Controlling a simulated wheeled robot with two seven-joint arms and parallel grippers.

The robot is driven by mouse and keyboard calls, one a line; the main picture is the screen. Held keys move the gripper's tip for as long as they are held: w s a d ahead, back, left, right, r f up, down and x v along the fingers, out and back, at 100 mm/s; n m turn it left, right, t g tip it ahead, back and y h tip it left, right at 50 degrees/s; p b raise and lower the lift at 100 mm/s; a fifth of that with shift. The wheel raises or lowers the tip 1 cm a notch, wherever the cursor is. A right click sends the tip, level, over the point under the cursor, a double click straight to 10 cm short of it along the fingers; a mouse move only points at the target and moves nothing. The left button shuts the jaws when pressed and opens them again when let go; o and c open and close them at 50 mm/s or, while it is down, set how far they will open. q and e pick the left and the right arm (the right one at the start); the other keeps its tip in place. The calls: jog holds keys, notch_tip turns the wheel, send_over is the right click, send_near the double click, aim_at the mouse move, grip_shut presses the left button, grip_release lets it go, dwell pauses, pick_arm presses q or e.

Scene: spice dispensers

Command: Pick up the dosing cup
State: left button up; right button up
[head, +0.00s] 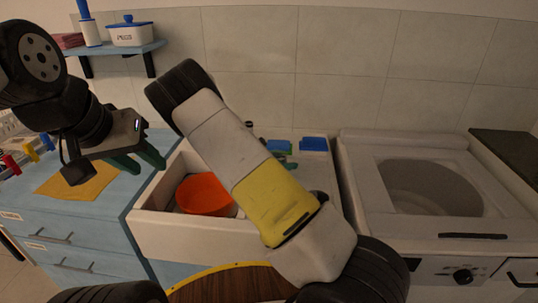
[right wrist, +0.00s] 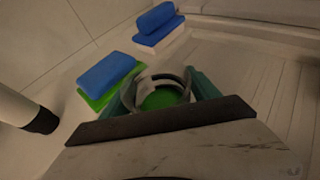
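The dosing cup (right wrist: 149,79) seems to be the pale round cup with green inside, low in the right wrist view. My right gripper (right wrist: 163,85) has its teal fingers on either side of the cup, apart, and looks open; whether they touch it is unclear. In the head view my right arm covers most of that spot, and only bits of the teal right gripper (head: 286,164) show. My left gripper (head: 138,163) is open and empty, above the blue counter at the left.
Blue-and-green sponges (right wrist: 107,75) lie beside the cup, with another blue block (right wrist: 157,22) behind. A white sink (head: 150,232) holds an orange bowl (head: 203,196). A washing machine (head: 372,150) stands at the right. A yellow cloth (head: 62,186) lies on the blue counter (head: 50,218).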

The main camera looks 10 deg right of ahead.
jog(key=c, duration=1.3)
jog(key=shift+o, duration=0.2)
jog(key=shift+r, duration=0.15)
